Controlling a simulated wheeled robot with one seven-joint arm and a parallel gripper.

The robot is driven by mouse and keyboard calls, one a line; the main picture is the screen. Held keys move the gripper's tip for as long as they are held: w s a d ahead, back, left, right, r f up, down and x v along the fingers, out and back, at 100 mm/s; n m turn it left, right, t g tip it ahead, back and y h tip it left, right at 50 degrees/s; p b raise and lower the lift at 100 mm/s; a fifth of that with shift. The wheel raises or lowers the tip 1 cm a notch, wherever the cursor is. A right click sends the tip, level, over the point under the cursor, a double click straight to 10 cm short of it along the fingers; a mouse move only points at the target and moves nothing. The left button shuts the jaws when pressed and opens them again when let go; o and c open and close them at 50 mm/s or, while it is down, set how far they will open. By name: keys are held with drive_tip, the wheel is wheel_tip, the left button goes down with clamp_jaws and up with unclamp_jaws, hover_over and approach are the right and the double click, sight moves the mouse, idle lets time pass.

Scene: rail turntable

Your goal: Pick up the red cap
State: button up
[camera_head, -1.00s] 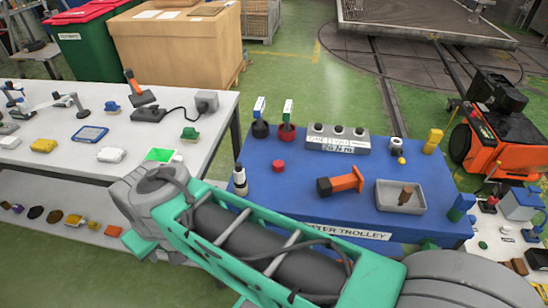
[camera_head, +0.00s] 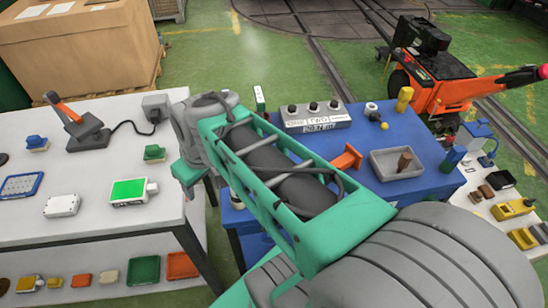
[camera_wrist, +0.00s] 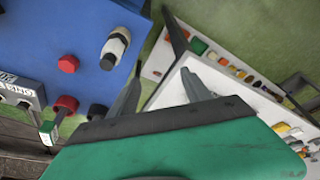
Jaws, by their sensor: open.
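The red cap (camera_wrist: 68,63) is small and round and sits on the blue trolley top (camera_wrist: 60,25) in the wrist view. In the head view it is out of sight behind my arm. My gripper (camera_wrist: 160,72) is open in the wrist view, with nothing between its dark fingers. It is to the right of the cap in that picture and apart from it. A larger red cup (camera_wrist: 67,104) stands near the cap. A white and black bottle (camera_wrist: 116,46) is on the cap's other side.

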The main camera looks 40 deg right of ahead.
drive_tip(key=shift+o, duration=0.3)
drive_tip(key=w+d+f, duration=0.1)
drive_tip(key=d, duration=0.4)
drive_tip(key=w+d+f+n, duration=0.1)
drive_tip(key=d, duration=0.5)
drive_tip(key=shift+w+d+f+n+y, duration=0.15)
drive_tip(key=shift+w+f+n+y, duration=0.15)
drive_tip(key=shift+w+y, duration=0.1)
drive_tip(key=s+d+f+n+y, duration=0.1)
drive_tip(key=s+d+f, duration=0.1)
drive_tip(key=d, duration=0.5)
drive_tip(key=s+d+f+n, duration=0.1)
drive_tip(key=d+f, duration=0.1)
drive_tip(key=d, duration=0.5)
drive_tip(key=shift+t, duration=0.4)
drive_tip(key=x, duration=0.7)
drive_tip(key=shift+d+f, duration=0.1)
drive_tip(key=shift+f, duration=0.15)
drive_tip(key=shift+s, duration=0.1)
clamp_jaws()
